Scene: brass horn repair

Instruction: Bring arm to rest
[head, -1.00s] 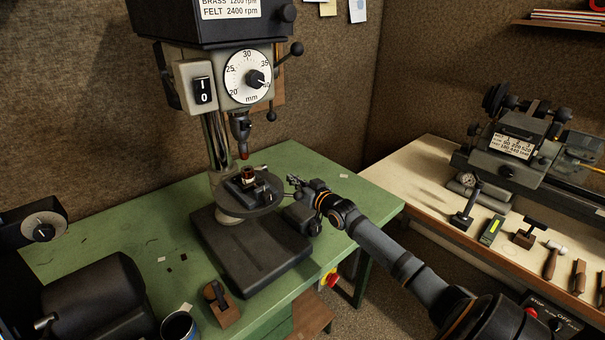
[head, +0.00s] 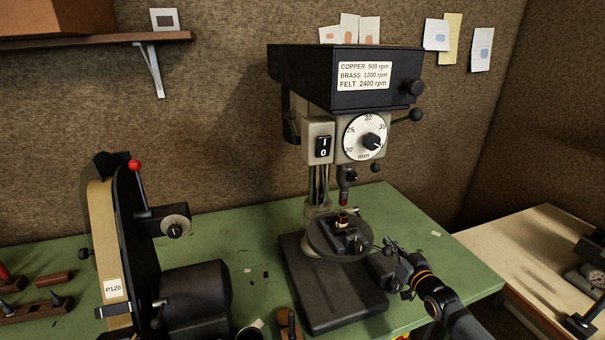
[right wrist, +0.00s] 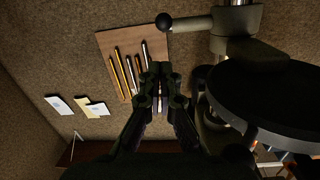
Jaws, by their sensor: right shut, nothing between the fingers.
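My right gripper (head: 389,245) is shut and empty, just right of the drill press's round table in the head view. Its arm comes in from the lower right. In the right wrist view its closed fingers (right wrist: 160,72) point toward the wall, with the round table at right. The drill press (head: 345,75) stands on the green bench, its chuck (head: 346,178) above a small vise (head: 345,232) on the round table (head: 325,243). A small brass-coloured piece (head: 343,219) sits at the vise. My left gripper is out of view.
A belt sander (head: 104,240) with a red-knobbed lever stands on the green bench (head: 250,220) at left. A wooden block with tools (head: 35,310) lies at far left. A second pale bench (head: 540,245) is at right. A tool board (right wrist: 115,45) hangs on the wall.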

